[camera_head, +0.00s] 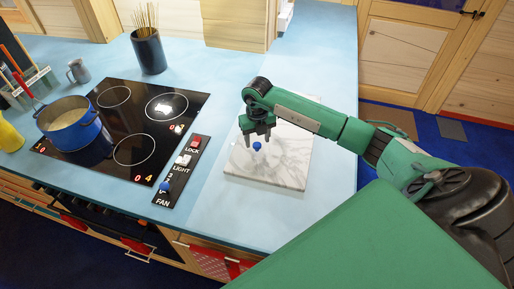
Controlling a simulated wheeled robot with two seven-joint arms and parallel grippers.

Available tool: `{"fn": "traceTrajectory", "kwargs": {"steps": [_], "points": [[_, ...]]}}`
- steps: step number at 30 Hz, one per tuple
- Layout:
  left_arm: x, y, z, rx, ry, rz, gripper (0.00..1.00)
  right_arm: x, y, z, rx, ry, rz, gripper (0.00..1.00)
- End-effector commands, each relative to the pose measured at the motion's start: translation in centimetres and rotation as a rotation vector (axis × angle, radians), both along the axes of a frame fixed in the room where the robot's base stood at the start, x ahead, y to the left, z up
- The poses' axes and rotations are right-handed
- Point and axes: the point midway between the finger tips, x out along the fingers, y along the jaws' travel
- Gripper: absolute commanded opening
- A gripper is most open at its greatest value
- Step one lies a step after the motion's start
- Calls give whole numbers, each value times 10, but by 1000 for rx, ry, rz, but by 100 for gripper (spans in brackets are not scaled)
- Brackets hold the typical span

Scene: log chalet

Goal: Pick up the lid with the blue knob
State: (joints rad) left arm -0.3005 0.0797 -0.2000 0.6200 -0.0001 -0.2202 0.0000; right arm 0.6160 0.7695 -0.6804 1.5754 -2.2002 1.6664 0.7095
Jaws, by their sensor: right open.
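The blue knob (257,146) shows on a white marbled slab (290,172) on the blue counter. The lid under the knob is hard to tell apart from the slab at this size. My right gripper (258,142) is open, pointing down, with its fingertips just above or beside the knob. I cannot tell whether the fingers touch it. My right arm comes in from the right over the slab. My left gripper is not in view.
A blue pot (68,124) stands on the black cooktop (133,177) at left. A control strip (178,178) has small knobs and switches. A dark utensil holder (149,52) and grey mug (78,71) stand behind. Counter right of the slab is clear.

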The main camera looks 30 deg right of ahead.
Motion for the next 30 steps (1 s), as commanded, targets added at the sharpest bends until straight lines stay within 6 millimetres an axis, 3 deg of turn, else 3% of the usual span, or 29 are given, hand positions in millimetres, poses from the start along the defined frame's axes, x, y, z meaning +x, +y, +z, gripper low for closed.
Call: {"fn": "traceTrajectory", "kwargs": {"steps": [1, 6, 14, 23, 30], "points": [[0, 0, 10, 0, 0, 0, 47, -1, 2, -2, 2, 4, -1, 53], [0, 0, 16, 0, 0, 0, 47, -1, 2, -23, 1, 2, 0, 53], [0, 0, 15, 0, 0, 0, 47, 0, 1, -28, 1, -1, 0, 53], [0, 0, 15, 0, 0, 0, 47, 0, 1, -28, 1, -1, 0, 0], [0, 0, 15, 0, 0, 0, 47, 0, 1, -26, 1, -2, 0, 0]]}}
